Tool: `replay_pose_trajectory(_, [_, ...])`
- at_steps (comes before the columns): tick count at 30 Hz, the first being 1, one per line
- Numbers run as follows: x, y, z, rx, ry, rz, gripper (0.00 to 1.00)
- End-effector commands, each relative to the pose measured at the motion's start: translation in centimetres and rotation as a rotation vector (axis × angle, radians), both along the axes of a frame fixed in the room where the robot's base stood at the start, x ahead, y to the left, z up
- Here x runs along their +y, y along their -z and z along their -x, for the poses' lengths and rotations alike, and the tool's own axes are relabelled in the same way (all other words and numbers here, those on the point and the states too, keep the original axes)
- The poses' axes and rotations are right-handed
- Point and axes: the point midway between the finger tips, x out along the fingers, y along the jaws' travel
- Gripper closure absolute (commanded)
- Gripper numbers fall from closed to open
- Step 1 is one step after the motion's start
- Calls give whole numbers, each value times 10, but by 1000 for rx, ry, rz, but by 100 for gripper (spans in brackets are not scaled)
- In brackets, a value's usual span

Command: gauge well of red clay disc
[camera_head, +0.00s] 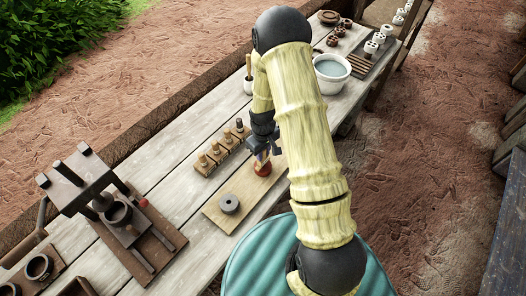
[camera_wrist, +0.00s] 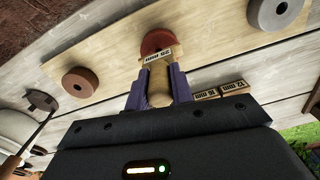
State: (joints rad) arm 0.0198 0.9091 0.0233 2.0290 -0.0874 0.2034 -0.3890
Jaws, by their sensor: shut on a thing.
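The red clay disc (camera_head: 263,170) lies on a pale board, below my gripper (camera_head: 262,152). In the wrist view the red disc (camera_wrist: 157,41) is partly hidden behind the held gauge. A grey disc (camera_head: 229,204) and a brown disc (camera_wrist: 81,85) lie on the board (camera_head: 216,214) either side of the red one.
A rack of upright gauges (camera_head: 217,153) stands behind the board. Labels 16 mm (camera_wrist: 200,95) and 12 mm (camera_wrist: 234,87) show in the wrist view. A dark press (camera_head: 83,183) stands left, a white water bowl (camera_head: 332,72) right. My arm hides part of the table.

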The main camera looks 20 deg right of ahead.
Motion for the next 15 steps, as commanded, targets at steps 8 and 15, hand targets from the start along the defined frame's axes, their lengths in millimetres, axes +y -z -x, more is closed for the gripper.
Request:
replay_pose_trajectory(8, [0, 3, 0, 0, 0, 0, 97])
replay_pose_trajectory(15, [0, 5, 0, 0, 0, 0, 97])
